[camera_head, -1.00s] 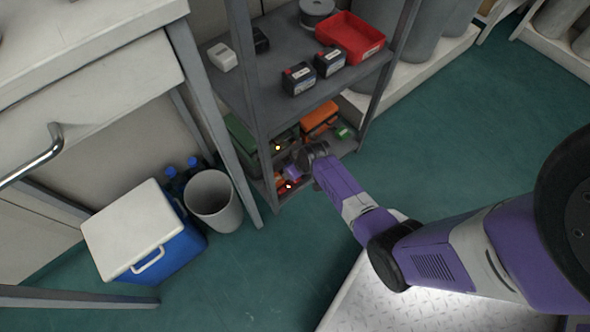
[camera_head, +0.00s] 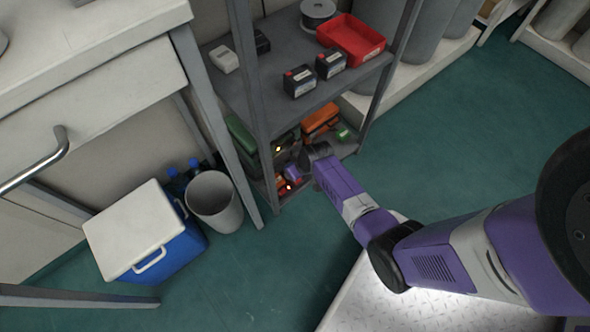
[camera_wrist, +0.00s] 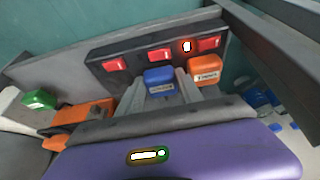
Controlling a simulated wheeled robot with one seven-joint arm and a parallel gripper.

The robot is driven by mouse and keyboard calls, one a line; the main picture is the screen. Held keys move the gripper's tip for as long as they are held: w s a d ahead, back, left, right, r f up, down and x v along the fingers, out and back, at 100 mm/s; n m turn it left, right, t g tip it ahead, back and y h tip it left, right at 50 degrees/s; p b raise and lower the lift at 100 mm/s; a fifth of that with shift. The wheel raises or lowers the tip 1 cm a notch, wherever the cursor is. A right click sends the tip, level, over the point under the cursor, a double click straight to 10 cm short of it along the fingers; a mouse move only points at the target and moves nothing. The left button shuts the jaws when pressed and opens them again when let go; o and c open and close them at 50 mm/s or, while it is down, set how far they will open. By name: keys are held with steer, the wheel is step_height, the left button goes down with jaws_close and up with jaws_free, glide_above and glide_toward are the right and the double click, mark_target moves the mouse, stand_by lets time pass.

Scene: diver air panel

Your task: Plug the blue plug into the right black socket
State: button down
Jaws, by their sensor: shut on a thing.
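In the wrist view the blue plug (camera_wrist: 158,82) is at the tip of my gripper (camera_wrist: 172,88), which is shut on it. The plug is just below the middle red switch of a dark power strip (camera_wrist: 138,58). The strip carries a row of red switches and one glowing orange light. An orange plug (camera_wrist: 204,72) sits at the strip's right end, beside the blue plug. The black socket openings are not clearly visible, so I cannot tell whether the blue plug touches one. In the head view my wrist reaches the lower shelf (camera_head: 345,150), where the fingers are mostly hidden.
A green plug (camera_wrist: 38,98) and an orange case (camera_wrist: 80,115) lie left of my gripper in the wrist view. Shelf posts and the upper shelf (camera_head: 270,110) with a red tray (camera_head: 350,38) are close above. A grey bin (camera_head: 213,200) and blue cooler (camera_head: 150,235) stand left.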

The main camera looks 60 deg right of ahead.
steer(key=shift+r+p, duration=1.45)
steer(key=shift+r, duration=0.05)
